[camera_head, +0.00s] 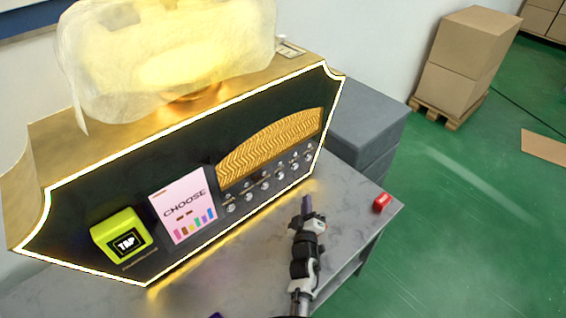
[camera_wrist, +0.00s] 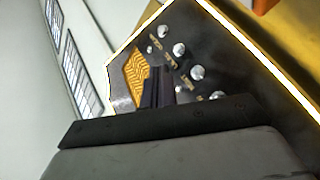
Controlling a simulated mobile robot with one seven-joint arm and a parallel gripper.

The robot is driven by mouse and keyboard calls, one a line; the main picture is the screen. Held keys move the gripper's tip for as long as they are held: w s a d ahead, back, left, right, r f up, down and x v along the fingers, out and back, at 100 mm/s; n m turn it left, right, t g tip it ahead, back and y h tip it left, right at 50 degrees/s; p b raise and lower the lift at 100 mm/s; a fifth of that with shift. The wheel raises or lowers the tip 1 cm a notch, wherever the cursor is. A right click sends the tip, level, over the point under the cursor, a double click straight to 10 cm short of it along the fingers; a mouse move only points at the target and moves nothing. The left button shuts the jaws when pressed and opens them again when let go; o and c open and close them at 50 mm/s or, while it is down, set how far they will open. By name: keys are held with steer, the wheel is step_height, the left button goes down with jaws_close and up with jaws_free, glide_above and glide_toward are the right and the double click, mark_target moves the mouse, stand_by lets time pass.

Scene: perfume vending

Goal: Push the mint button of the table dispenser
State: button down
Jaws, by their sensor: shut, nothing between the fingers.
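The table dispenser (camera_head: 130,180) is a black-fronted box with a glowing edge, standing on a grey marbled table (camera_head: 345,205). A slanted row of several round silver buttons (camera_head: 265,188) runs along its right half, under a wavy gold panel (camera_head: 270,147). In the wrist view the fingertips (camera_wrist: 158,85) lie over the gold panel, beside the silver buttons (camera_wrist: 197,73).
A lime TAP box (camera_head: 122,236) and a pink CHOOSE sign (camera_head: 183,205) are on the dispenser's left front. A small red box (camera_head: 382,202) sits at the table's right corner. A grey cabinet (camera_head: 365,115) stands behind. Cardboard boxes (camera_head: 465,55) stand farther back; the green floor is open.

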mark_target(281, 176)
steer(key=shift+w+f, duration=0.1)
steer(key=shift+w, duration=0.2)
steer(key=shift+s, duration=0.2)
steer(key=shift+w+a+b, duration=0.3)
steer(key=shift+b, duration=0.15)
steer(key=w+a+b, duration=0.5)
steer(key=b, duration=0.1)
steer(key=shift+w+a+b, duration=0.3)
steer(key=shift+w+a, duration=0.05)
steer(key=shift+w, duration=0.05)
stand_by(1.5)
steer(key=shift+w+a+b, duration=0.3)
steer(key=shift+b, duration=0.1)
